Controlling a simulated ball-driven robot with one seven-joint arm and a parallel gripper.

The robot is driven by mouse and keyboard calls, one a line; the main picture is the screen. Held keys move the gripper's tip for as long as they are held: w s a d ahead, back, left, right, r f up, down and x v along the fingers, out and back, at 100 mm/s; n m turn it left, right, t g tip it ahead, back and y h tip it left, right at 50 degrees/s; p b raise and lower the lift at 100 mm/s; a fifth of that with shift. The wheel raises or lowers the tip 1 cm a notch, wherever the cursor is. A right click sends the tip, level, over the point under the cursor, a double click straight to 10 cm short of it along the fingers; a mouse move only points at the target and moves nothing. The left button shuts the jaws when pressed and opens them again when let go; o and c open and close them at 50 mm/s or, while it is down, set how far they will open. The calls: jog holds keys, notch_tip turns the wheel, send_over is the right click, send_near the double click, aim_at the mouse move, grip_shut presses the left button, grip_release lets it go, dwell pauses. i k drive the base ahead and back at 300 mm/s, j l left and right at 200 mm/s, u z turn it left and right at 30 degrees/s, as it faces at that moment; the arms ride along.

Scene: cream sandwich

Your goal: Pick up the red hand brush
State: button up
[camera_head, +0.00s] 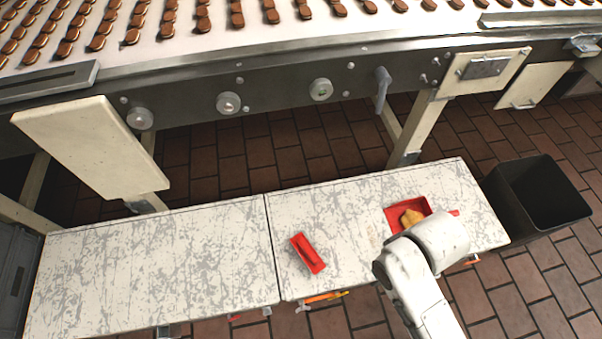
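A red, narrow, block-like object (308,253), which looks like the hand brush, lies on the worn white table (370,205), left of my arm. A small red part shows just right of my arm and may belong to this piece. My white arm reaches in from the lower right and covers part of the table there. My gripper does not show, so I cannot see whether it holds anything.
A second worn white table (150,270) adjoins on the left, mostly bare. A black bin (538,195) stands right of the tables. Behind runs a conveyor (280,20) with rows of brown biscuits. Orange items (325,297) show below the front table edge.

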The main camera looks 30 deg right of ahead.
aim_at(315, 265)
jog(key=k+j, duration=0.1)
jog(key=k, duration=0.35)
jog(key=k+j+z, duration=0.1)
jog(key=k, duration=0.3)
jog(key=i+l+u, duration=0.1)
jog(key=u, duration=0.25)
jog(key=l+u, duration=0.2)
jog(key=u, duration=0.15)
jog(key=i+l+u, duration=0.15)
jog(key=u, duration=0.2)
jog(key=i+l+u, duration=0.15)
jog(key=l, duration=0.85)
jog(key=i+l+u, duration=0.2)
jog(key=l, duration=0.85)
jog(key=k+j, duration=0.05)
jog(key=k, duration=0.05)
